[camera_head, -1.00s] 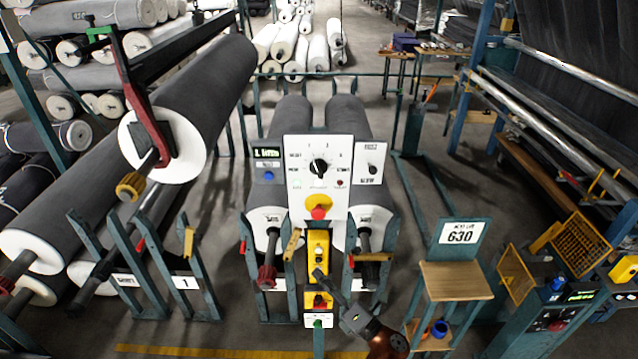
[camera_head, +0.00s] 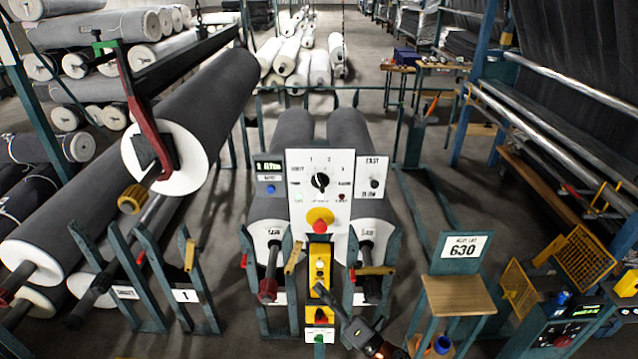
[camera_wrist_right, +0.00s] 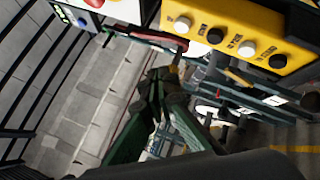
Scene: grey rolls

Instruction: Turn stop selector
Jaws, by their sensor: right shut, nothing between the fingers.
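A white control panel (camera_head: 300,207) stands upright in the middle of the head view. A black rotary selector knob (camera_head: 320,182), with numbers above it, sits in its upper middle. A smaller black knob (camera_head: 374,184) is on the panel's right part. A red mushroom button (camera_head: 320,226) on a yellow base is below. My right gripper (camera_head: 317,287) is below the panel, in front of the yellow button box (camera_head: 319,262). In the wrist view the right gripper's fingertips (camera_wrist_right: 166,77) are closed and empty, below the yellow box (camera_wrist_right: 235,32). My left gripper is out of view.
Two grey rolls (camera_head: 293,131) lie behind the panel on teal stands. A large grey roll (camera_head: 205,105) slants at the left. A small stand with a 630 sign (camera_head: 465,245) and a console (camera_head: 560,335) are at the right.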

